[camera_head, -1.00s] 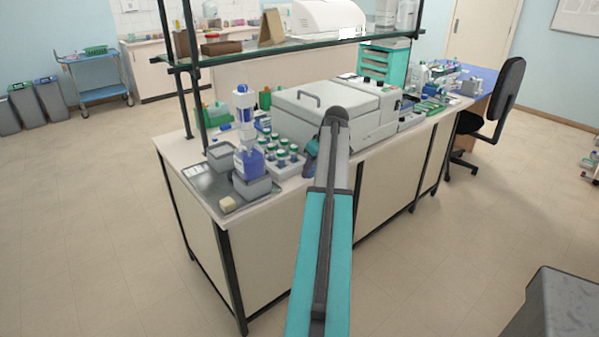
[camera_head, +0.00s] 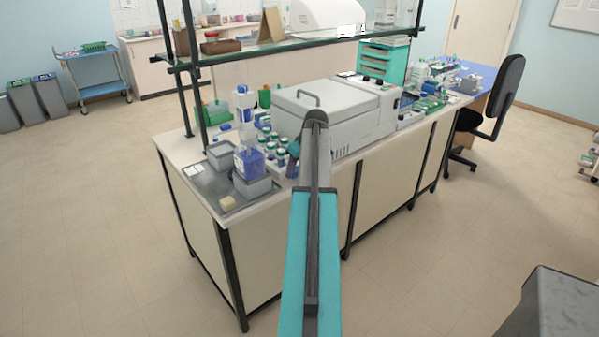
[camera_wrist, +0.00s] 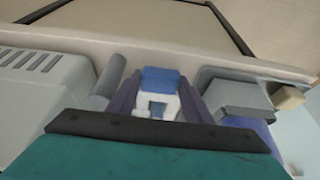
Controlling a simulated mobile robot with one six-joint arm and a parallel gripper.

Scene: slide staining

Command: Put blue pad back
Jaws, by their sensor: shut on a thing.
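A blue pad (camera_wrist: 160,78) shows between the two purple fingers of my gripper (camera_wrist: 158,92) in the wrist view. My gripper is shut on it, above the bench. A white piece with a blue middle (camera_wrist: 165,106) shows just below the pad; I cannot tell whether it is part of the same thing.
A large grey machine (camera_head: 345,112) is to the right, and a glass shelf (camera_head: 290,46) hangs above.

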